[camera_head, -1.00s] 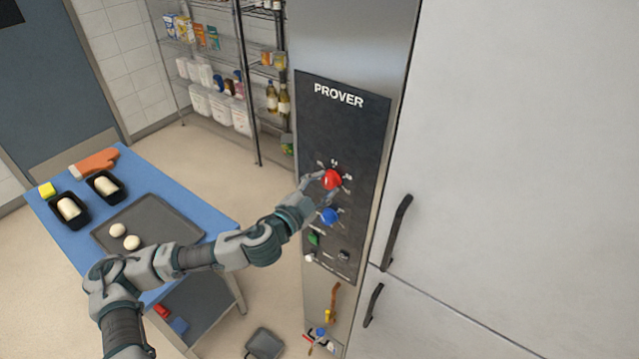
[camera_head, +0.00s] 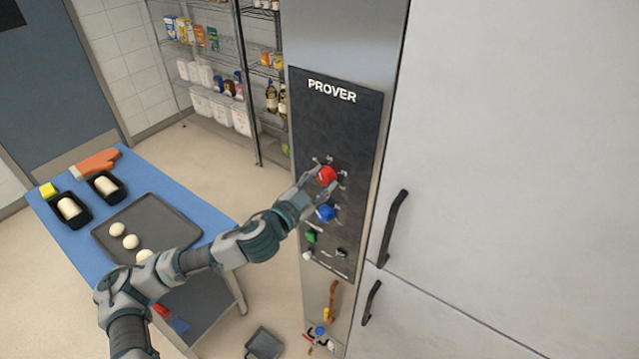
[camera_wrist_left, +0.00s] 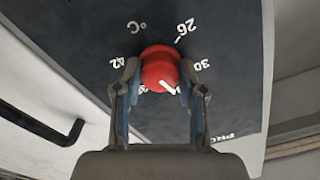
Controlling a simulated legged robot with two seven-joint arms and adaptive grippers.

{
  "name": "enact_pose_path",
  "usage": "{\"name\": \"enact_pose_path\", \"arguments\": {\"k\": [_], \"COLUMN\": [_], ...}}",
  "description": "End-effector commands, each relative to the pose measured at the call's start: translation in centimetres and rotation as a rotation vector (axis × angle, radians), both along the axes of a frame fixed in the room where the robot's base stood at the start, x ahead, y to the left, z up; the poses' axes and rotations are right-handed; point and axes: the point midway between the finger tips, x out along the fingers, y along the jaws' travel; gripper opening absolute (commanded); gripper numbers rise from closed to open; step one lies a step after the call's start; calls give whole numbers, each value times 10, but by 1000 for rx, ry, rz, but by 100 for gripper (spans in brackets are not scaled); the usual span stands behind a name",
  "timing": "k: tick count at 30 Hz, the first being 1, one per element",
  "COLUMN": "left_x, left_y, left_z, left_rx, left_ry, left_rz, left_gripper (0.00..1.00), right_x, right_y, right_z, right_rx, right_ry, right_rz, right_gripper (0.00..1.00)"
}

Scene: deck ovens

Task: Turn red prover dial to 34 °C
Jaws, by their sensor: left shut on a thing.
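The red dial (camera_head: 327,174) sits on the dark prover panel (camera_head: 343,115), above a blue dial (camera_head: 326,213). My left gripper (camera_head: 322,183) is shut on the red dial. In the left wrist view the red dial (camera_wrist_left: 160,66) lies between the two fingertips (camera_wrist_left: 160,84). Its white mark points to the lower right of that picture, below the printed 30. The marks 26, 30, 42 and °C are legible around it. The numbers at the lower side are partly hidden by the dial and fingers, so the exact reading is unclear. My right gripper is out of view.
Below the blue dial are a green knob (camera_head: 310,237) and other small controls. A tall pale door with a dark handle (camera_head: 394,228) stands right of the panel. A blue table (camera_head: 215,215) with a tray (camera_head: 175,225) and dough is at left, under my left arm.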

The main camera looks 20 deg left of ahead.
Motion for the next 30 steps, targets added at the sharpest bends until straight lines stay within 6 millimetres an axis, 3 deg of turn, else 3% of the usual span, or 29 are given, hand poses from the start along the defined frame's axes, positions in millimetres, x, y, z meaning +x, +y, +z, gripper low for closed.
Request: {"name": "enact_pose_path", "arguments": {"k": [8, 9, 11, 12, 22, 30], "left_x": [1, 1, 1, 1, -4, -44], "left_y": [2, 2, 2, 2, 4, 20], "left_z": [-4, -4, -4, -4, -2, -5], "left_rx": [-4, -4, -3, -3, -3, -1], "left_ry": [13, 13, 12, 11, 6, 11], "left_rz": [4, 4, 5, 4, 4, 3], "left_gripper": [6, 48, 63, 66, 66, 66], "right_x": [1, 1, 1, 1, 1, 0], "right_y": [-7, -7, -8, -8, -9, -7], "right_z": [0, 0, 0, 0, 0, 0], "right_rx": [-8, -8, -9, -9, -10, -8], "right_ry": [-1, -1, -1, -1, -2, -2], "right_rz": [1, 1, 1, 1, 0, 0], "right_gripper": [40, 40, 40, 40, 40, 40]}}
